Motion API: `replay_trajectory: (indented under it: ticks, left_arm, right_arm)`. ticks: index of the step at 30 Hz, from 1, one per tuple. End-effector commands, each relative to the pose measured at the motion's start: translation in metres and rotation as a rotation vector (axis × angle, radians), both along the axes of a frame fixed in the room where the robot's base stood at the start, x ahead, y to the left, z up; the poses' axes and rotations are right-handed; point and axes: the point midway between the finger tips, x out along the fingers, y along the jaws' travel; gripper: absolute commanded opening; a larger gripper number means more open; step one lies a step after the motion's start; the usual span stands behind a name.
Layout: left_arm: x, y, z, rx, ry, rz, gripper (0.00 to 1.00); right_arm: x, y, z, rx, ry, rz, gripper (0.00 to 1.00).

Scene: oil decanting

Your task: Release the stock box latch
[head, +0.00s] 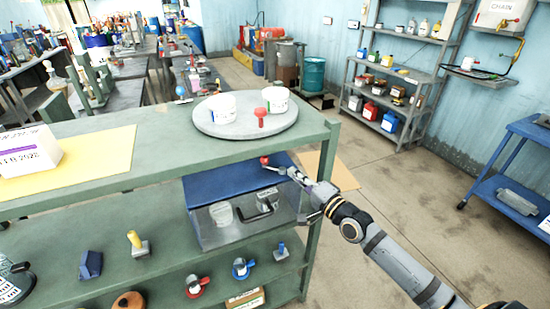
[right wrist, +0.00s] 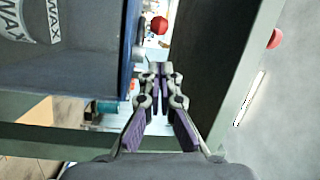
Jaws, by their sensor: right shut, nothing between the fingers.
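The stock box (head: 205,230) is grey with a blue lid (head: 225,181) and stands on the shelf under the green bench top. Jars show through its front, with a black handle (head: 258,213) there. A small red knob (head: 264,160) shows near the lid's right end, at my right gripper's tip; I cannot tell for sure that it is the latch. My right gripper (head: 277,169) is shut and empty beside the box's right end. In the right wrist view the fingers (right wrist: 160,70) point towards the red knob (right wrist: 159,25), apart from it, with the box (right wrist: 60,75) at left.
The bench top (head: 160,120) lies just above the box, and a green post (head: 318,220) stands close to my right arm. A round grey tray (head: 210,127) with two white tubs sits on top. Small tools stand on the lower shelf.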

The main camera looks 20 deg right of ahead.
Motion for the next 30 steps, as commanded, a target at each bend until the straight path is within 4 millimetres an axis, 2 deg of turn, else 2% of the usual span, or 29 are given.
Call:
replay_trajectory:
  ticks: [5, 8, 14, 21, 30]
  left_arm:
    - [-0.001, 0.000, -0.003, 0.000, 0.002, 0.000, 0.40]
    - [-0.001, 0.000, -0.012, 0.000, 0.002, 0.000, 0.40]
    - [-0.003, 0.001, -0.027, 0.001, 0.004, 0.000, 0.40]
    - [-0.002, 0.001, -0.026, 0.001, 0.004, -0.001, 0.40]
    - [-0.002, 0.001, -0.026, 0.001, 0.003, -0.001, 0.40]
  right_arm:
    - [0.003, 0.001, -0.001, -0.002, -0.002, -0.002, 0.00]
    - [0.013, 0.003, -0.003, 0.002, -0.005, -0.004, 0.00]
    - [0.049, 0.015, 0.002, 0.004, -0.007, -0.002, 0.00]
    - [0.085, 0.025, 0.007, -0.001, -0.005, -0.001, 0.00]
    - [0.096, 0.028, 0.006, -0.006, -0.002, 0.001, 0.00]
